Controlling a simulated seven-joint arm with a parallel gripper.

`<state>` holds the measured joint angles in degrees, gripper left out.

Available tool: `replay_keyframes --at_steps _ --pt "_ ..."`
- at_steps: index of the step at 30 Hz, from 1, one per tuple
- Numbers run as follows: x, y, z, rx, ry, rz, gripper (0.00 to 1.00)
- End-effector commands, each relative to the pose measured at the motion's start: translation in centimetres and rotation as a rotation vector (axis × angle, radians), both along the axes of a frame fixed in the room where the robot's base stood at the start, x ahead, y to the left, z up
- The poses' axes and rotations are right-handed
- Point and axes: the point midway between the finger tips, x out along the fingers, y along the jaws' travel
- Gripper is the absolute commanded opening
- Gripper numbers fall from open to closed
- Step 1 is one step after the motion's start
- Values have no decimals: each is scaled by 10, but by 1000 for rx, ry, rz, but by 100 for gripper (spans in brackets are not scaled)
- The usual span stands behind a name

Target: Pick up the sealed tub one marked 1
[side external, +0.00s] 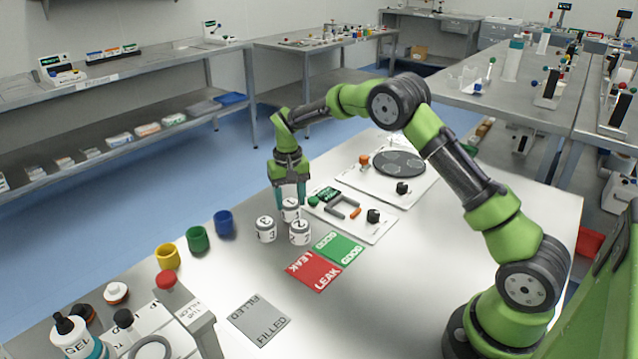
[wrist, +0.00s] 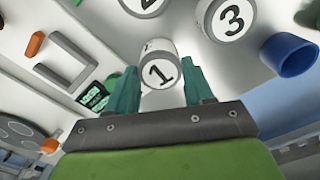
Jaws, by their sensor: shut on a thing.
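The sealed tub one (wrist: 160,72) is a white tub with a grey band and a "1" on its lid. My gripper (wrist: 160,88) is shut on it, with a green finger on each side of the tub. In the side external view, my gripper (side external: 290,195) points down around the tub marked 1 (side external: 290,208). I cannot tell whether the tub is touching the table. The tub marked 2 (side external: 299,232) and the tub marked 3 (side external: 265,229) stand close by on the table. The tub marked 3 (wrist: 230,18) also shows at the top of the wrist view.
A red LEAK card (side external: 312,270) and a green GOOD card (side external: 338,248) lie in front. A grey FILLED card (side external: 260,318) lies nearer the camera. Blue (side external: 224,223), green (side external: 197,239) and yellow (side external: 167,256) cups stand left. A device board (side external: 350,214) lies right of the tubs.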

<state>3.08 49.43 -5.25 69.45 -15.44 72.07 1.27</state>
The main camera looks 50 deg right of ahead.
Motion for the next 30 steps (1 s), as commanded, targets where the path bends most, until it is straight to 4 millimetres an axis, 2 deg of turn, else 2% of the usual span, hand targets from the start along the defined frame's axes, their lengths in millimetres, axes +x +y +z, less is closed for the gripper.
replay_keyframes --at_steps 21,30 --pt "0 0 44 -1 -2 0 25" --pt "0 0 51 -1 0 0 25"
